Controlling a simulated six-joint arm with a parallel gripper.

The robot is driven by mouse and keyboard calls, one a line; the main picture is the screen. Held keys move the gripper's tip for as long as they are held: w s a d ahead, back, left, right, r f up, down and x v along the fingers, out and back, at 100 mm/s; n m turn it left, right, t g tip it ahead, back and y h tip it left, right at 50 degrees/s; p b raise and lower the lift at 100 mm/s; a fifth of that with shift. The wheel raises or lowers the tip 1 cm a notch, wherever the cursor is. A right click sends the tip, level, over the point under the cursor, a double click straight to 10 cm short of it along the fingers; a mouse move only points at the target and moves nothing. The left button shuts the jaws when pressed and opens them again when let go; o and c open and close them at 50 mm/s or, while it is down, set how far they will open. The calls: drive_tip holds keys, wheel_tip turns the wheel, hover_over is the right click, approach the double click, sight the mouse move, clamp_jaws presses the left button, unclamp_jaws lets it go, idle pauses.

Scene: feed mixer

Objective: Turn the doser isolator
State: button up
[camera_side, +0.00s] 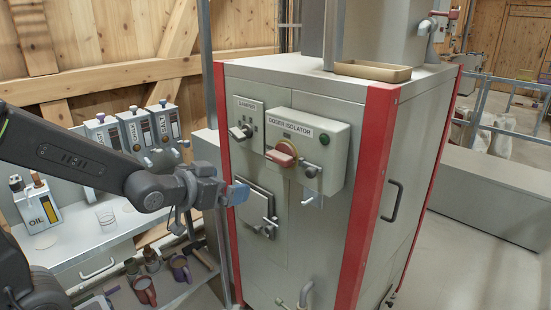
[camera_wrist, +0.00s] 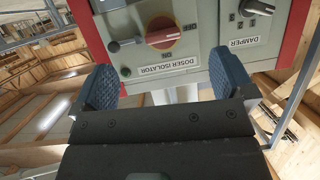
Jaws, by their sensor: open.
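The doser isolator (camera_side: 338,150) is a pale grey box on the front of the cabinet. Its red rotary handle (camera_side: 282,157) also shows in the wrist view (camera_wrist: 160,35), on a round orange-red disc, lying roughly crosswise in that view. OFF and ON markings sit beside the disc. A small dark-knobbed lever (camera_wrist: 116,46) is beside it, and also shows in the side view (camera_side: 312,170). My gripper (camera_side: 236,194) is left of and below the isolator, apart from it. In the wrist view its blue fingers (camera_wrist: 165,84) are spread, with nothing between them.
The damper switch (camera_side: 241,131) is left of the isolator, with a square hatch (camera_side: 257,208) below. A green button (camera_side: 324,139) is on the isolator box. A tray (camera_side: 373,71) lies on the cabinet. A shelf with dispensers and an oil container (camera_side: 38,207) stands left.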

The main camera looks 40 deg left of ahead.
sight(275, 158)
drive_tip(key=w+t, duration=0.1)
drive_tip(key=w, duration=0.4)
drive_tip(key=w+t, duration=0.1)
drive_tip(key=w, duration=0.4)
drive_tip(key=w+t+h, duration=0.1)
drive_tip(key=w+t, duration=0.1)
drive_tip(key=w, duration=0.4)
drive_tip(key=shift+w+a, duration=0.1)
drive_tip(key=shift+a, duration=0.15)
drive_tip(key=c, duration=0.9)
